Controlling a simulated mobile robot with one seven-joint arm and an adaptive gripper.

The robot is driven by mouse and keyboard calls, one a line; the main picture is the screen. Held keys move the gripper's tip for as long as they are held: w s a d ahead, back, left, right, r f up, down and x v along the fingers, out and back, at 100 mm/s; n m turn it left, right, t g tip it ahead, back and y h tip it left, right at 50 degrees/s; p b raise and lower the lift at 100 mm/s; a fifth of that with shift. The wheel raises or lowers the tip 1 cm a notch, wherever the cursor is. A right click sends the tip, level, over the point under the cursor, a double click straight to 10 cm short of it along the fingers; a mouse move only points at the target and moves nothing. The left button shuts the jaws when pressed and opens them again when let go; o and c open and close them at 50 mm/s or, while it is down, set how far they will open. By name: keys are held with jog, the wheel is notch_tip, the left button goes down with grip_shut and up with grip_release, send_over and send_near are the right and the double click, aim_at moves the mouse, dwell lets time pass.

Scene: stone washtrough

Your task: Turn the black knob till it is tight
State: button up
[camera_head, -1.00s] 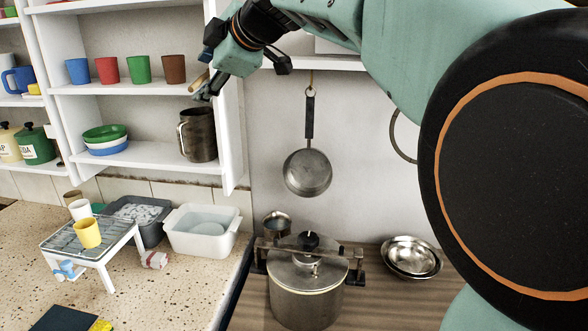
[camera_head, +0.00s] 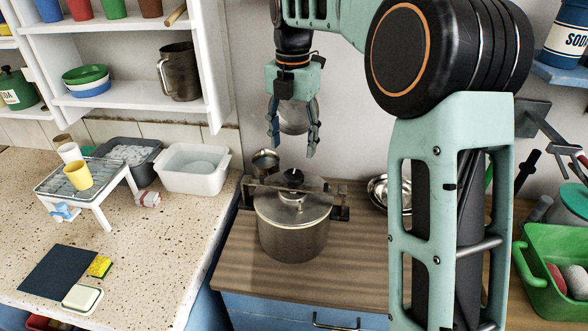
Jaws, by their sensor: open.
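The black knob (camera_head: 292,177) sits on top of the lid of a steel pressure pot (camera_head: 293,228), at the centre of a bar clamped across the lid. The pot stands on the wooden counter. My gripper (camera_head: 293,148) points down above the knob, a little way apart from it, with its fingers spread and nothing between them except the view of the hanging pan behind. Whether the knob is tight cannot be told from here.
A small metal cup (camera_head: 265,162) stands close behind the pot at left. Steel bowls (camera_head: 377,192) lie to the right, partly hidden by my arm. A white basin (camera_head: 194,169) is on the speckled counter. The wood in front of the pot (camera_head: 270,277) is clear.

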aim_at(293, 175)
notch_tip(293, 175, down, 9)
jog(key=shift+r, duration=0.2)
jog(key=c, duration=1.2)
jog(key=shift+o, duration=0.2)
